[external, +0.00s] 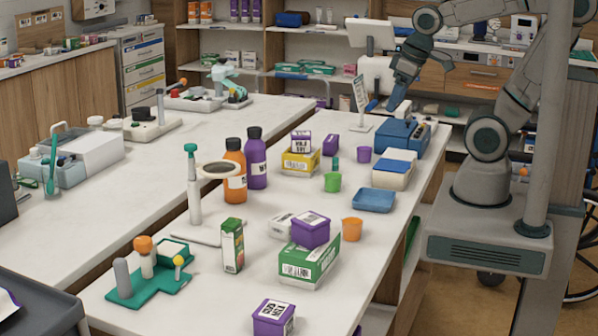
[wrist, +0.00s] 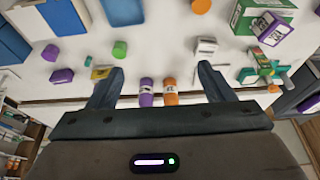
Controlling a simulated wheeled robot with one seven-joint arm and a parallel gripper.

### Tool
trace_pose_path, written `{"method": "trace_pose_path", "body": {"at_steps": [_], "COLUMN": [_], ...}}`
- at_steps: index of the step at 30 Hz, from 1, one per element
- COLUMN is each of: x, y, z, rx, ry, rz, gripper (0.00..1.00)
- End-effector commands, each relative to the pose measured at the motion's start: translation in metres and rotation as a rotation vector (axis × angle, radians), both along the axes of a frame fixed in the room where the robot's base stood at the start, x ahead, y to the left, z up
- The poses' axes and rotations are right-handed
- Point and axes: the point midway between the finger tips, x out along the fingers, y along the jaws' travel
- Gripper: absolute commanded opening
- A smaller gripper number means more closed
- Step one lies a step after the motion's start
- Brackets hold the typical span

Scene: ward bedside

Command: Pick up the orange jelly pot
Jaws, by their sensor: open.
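The orange jelly pot (external: 352,228) is a small orange cup standing on the right side of the near counter, just right of the green carton with a purple box on it. In the wrist view the orange pot (wrist: 201,6) shows at the top edge, partly cut off. My gripper (external: 391,104) is at the far end of this counter, raised near the blue case, well away from the orange pot. In the wrist view my gripper (wrist: 161,68) has its two fingers wide apart with nothing held between them.
A blue tray (external: 374,200) and a green pot (external: 332,182) stand beyond the orange pot; a purple pot (external: 364,154) is farther back. The green carton (external: 310,262) with the purple box (external: 310,229) is close on its left. An orange bottle (external: 235,165) and purple bottle (external: 256,165) stand tall behind.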

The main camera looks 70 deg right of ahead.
Motion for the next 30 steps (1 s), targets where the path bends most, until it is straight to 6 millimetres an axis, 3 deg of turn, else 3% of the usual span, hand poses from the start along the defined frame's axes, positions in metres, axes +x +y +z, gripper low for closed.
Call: {"method": "trace_pose_path", "body": {"at_steps": [5,15,21,26,30], "x": [0.008,0.054,0.067,0.070,0.069], "y": [0.008,0.072,0.103,0.111,0.111], "z": [-0.016,-0.108,-0.145,-0.157,-0.178], "rx": [0.026,0.125,0.120,0.116,0.113], "ry": [0.030,0.239,0.308,0.323,0.327], "rz": [-0.045,-0.433,-0.617,-0.671,-0.677], "gripper": [0.75,0.75,0.75,0.75,0.75]}}
